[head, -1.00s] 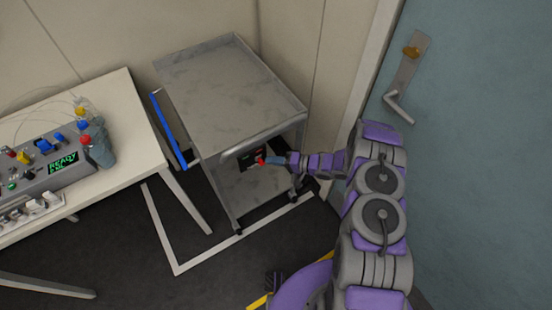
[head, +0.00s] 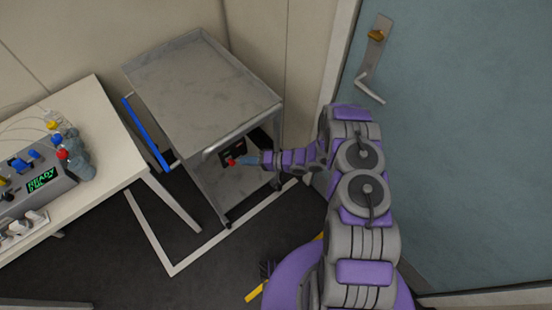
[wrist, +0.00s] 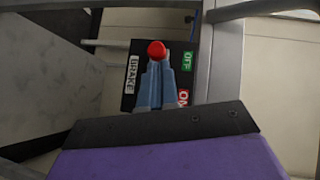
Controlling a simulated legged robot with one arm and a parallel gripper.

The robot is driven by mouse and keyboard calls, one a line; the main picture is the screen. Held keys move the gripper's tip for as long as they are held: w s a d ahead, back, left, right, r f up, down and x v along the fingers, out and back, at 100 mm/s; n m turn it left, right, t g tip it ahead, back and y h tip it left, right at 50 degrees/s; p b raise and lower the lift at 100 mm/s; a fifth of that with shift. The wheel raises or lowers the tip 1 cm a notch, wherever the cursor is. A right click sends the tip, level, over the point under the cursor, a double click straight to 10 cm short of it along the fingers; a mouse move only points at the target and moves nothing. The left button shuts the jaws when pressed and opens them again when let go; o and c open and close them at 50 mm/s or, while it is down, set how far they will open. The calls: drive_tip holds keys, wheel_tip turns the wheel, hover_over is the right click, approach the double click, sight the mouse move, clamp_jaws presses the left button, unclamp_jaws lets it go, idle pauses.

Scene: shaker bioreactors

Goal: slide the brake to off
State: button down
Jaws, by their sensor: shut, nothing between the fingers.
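The brake panel (wrist: 128,92) is a black plate on the cart, with a white BRAKE label (wrist: 132,73), a green OFF label (wrist: 187,62) and a red ON label (wrist: 183,97). Its red knob (wrist: 156,50) shows just past my fingertips, about level with OFF in the wrist view. The panel (head: 233,146) and knob (head: 231,162) also show under the cart top in the head view. My gripper (wrist: 157,68) is shut and empty, its blue-grey tips at or very near the knob; contact is unclear. The slot is hidden behind the fingers.
The grey cart (head: 200,85) stands against the wall, with a blue bar (head: 146,132) on its left side. A white table (head: 105,120) with a control box (head: 35,180) and bottles stands at left. A blue-green door (head: 470,130) is at right.

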drive_tip(key=p+v, duration=0.2)
drive_tip(key=v, duration=1.3)
drive_tip(key=shift+d, duration=0.45)
drive_tip(key=shift+w+f, duration=0.1)
